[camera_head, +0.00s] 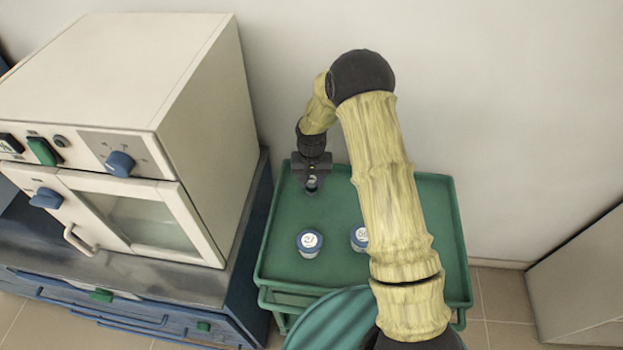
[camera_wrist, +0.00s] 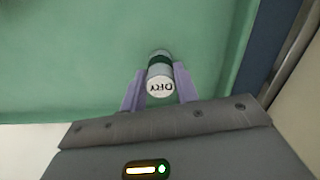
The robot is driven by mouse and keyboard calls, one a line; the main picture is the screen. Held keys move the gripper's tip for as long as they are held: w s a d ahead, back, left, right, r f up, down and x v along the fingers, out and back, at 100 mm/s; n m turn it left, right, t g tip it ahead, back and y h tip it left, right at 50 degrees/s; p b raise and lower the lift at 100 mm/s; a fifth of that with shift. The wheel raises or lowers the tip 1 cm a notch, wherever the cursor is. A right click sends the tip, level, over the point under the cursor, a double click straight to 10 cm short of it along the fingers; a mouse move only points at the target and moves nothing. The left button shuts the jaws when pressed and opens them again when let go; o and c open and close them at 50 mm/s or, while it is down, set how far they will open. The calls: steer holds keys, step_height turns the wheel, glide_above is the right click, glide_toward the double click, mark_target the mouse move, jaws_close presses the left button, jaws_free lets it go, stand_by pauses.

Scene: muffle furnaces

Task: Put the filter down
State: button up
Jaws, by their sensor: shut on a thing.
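The filter (camera_wrist: 160,86) is a small white cylinder with a dark band and "DRY" written on its round end. My gripper (camera_wrist: 158,74) is shut on it, with one purple finger on each side. In the head view my gripper (camera_head: 312,184) points down over the back left of the green cart top (camera_head: 400,190).
Two small blue-and-white lidded jars, one on the left (camera_head: 310,243) and one partly behind my arm (camera_head: 358,236), stand nearer the front. A muffle furnace (camera_head: 150,110) stands left of the cart. The cart has a raised rim. Its right side looks clear.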

mark_target(312, 180)
steer(key=shift+a, duration=0.1)
steer(key=shift+f, duration=0.15)
steer(key=o, duration=1)
step_height(312, 180, up, 12)
steer(key=shift+r+b, duration=0.2)
steer(key=shift+b, duration=0.7)
steer(key=shift+s, duration=0.1)
